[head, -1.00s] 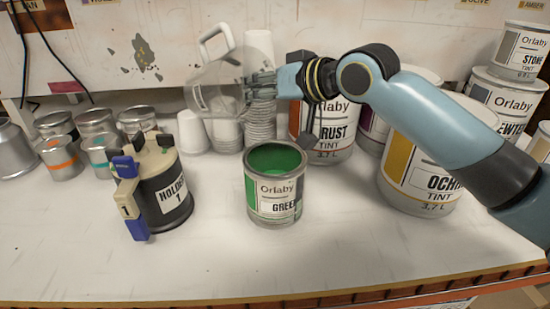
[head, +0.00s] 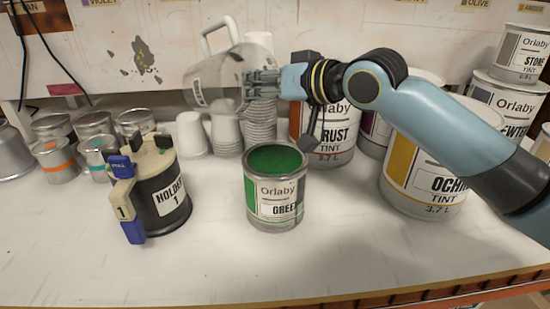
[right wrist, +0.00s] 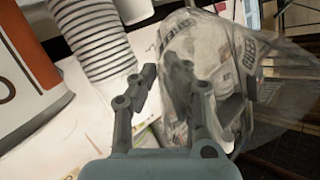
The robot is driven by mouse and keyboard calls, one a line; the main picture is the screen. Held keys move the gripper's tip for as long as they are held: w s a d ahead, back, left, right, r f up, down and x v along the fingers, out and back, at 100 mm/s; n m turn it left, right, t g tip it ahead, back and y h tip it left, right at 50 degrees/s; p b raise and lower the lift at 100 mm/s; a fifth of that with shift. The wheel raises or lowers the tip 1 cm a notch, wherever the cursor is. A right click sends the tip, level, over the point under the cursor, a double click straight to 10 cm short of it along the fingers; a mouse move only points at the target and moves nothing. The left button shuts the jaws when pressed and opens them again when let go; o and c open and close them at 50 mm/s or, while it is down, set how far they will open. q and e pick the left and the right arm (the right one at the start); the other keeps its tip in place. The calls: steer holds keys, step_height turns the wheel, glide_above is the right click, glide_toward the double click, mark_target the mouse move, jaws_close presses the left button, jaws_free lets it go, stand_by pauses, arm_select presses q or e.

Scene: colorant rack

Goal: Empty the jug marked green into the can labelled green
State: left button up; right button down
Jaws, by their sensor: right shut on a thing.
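A clear jug (head: 212,78) with a white handle is held in the air, tilted, above and left of the green can. My right gripper (head: 262,82) is shut on the jug, and the right wrist view shows its fingers (right wrist: 165,95) against the clear wall (right wrist: 215,75). The open can labelled GREEN (head: 274,190) stands upright on the bench with green paint inside. My left gripper is not in view.
Small metal tins (head: 55,160) are at left. The front bench is clear.

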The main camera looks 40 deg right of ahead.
steer(key=shift+s+r+t, duration=0.3)
steer(key=shift+s+r, duration=0.05)
steer(key=shift+r, duration=0.05)
steer(key=shift+s+d+r+t, duration=0.1)
steer(key=shift+s+r+t, duration=0.4)
steer(key=shift+r, duration=0.15)
stand_by(0.4)
steer(key=shift+s+r+t, duration=0.2)
steer(key=shift+r+t, duration=0.2)
steer(key=shift+r, duration=0.25)
